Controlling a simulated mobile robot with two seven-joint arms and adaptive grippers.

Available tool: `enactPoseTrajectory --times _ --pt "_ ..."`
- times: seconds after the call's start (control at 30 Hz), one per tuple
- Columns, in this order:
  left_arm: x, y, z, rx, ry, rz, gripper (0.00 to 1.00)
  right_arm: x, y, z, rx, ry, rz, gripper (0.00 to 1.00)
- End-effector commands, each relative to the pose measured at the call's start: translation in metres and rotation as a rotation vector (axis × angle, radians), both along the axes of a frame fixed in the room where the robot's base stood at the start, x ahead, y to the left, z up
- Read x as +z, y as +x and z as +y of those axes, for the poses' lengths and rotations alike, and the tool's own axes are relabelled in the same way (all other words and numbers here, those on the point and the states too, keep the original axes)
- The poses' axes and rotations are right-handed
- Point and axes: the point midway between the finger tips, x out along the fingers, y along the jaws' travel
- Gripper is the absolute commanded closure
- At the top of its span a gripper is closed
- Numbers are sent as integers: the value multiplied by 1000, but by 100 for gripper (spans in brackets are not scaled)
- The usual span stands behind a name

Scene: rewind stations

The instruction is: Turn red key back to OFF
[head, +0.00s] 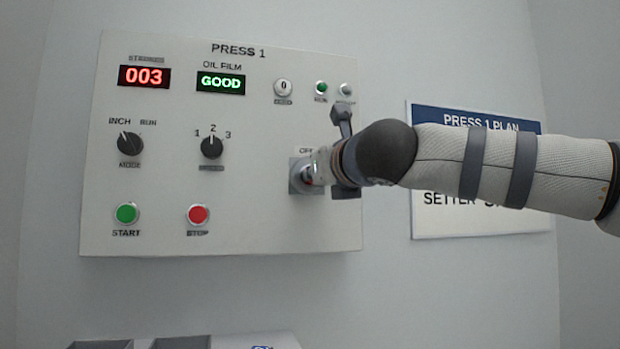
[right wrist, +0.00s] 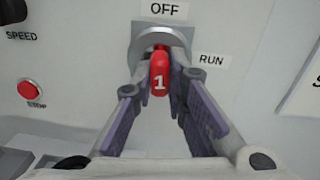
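The red key (right wrist: 160,76), marked 1, sits in a round lock on a grey square plate (right wrist: 143,36). In the right wrist view it stands upright, in line with the OFF label (right wrist: 165,10) above; the RUN label (right wrist: 211,60) is to the right. My right gripper (right wrist: 161,62) has its fingers closed in on the key's left and right sides, close to the lock. In the head view my right gripper (head: 318,168) reaches the lock from the right and hides most of the key. My left gripper is not in view.
The PRESS 1 panel (head: 250,120) carries displays, MODE knob (head: 130,144), a second selector (head: 211,147), START button (head: 126,213) and STOP button (head: 198,214). A plan sign (head: 480,215) hangs right.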

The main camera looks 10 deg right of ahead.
Motion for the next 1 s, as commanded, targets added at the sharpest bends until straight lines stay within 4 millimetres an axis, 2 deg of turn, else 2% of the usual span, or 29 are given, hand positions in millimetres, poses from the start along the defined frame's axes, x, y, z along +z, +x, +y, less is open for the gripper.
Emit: enactPoseTrajectory --times 0.03,0.1,0.37,0.43,0.8,1.0 --pt "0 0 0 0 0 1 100 -2 1 0 0 6 3 74" --pt "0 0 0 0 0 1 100 -2 1 0 0 8 3 64" --pt "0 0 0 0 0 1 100 -1 0 0 1 10 1 64" --pt "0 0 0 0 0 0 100 0 -6 0 1 10 0 64" --pt "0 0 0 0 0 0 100 -2 -97 -8 1 9 0 64" --pt "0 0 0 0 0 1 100 -4 -118 -9 1 10 1 64"
